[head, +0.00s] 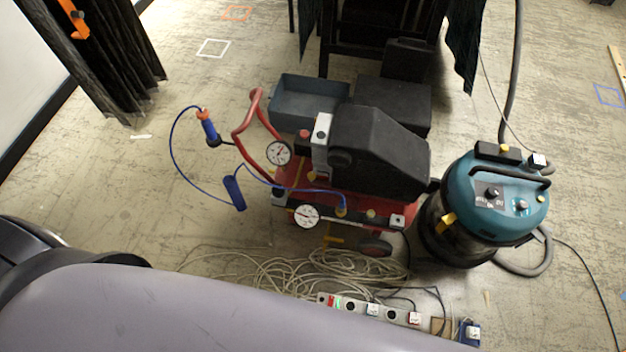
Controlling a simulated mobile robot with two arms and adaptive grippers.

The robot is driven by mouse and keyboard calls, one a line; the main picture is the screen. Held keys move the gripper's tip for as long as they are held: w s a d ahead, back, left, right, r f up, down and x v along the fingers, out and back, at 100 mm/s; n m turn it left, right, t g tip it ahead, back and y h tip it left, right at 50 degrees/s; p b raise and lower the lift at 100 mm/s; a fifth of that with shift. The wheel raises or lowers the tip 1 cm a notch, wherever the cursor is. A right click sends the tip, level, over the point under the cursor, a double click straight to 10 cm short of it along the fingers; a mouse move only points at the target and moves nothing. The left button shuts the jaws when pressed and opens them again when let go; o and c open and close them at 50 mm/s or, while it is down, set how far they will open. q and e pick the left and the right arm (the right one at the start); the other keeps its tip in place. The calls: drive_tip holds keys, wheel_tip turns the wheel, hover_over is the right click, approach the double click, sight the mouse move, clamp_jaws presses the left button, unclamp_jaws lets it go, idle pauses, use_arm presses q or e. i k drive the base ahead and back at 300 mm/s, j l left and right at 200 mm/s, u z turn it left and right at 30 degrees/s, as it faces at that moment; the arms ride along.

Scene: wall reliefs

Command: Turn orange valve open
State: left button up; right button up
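An orange lever-like piece (76,20) shows at the top left in front of a dark curtain, partly cut off by the frame's top edge. I cannot tell whether it is the valve or how it is turned. A small orange-red fitting (202,114) sits at the end of a blue hose tool near a red compressor. No other orange valve is clear in the head view. Neither of my grippers is in view. A large grey smooth part, probably mine, fills the bottom left.
The red and black compressor (380,150) with gauges stands mid-floor. A teal vacuum (495,195) stands to its right. Tangled cables (290,270) and a power strip (375,310) lie in front. The floor at left (110,190) is clear.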

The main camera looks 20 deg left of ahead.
sight(205, 115)
drive_tip(key=u, duration=1.3)
drive_tip(key=k+j, duration=0.05)
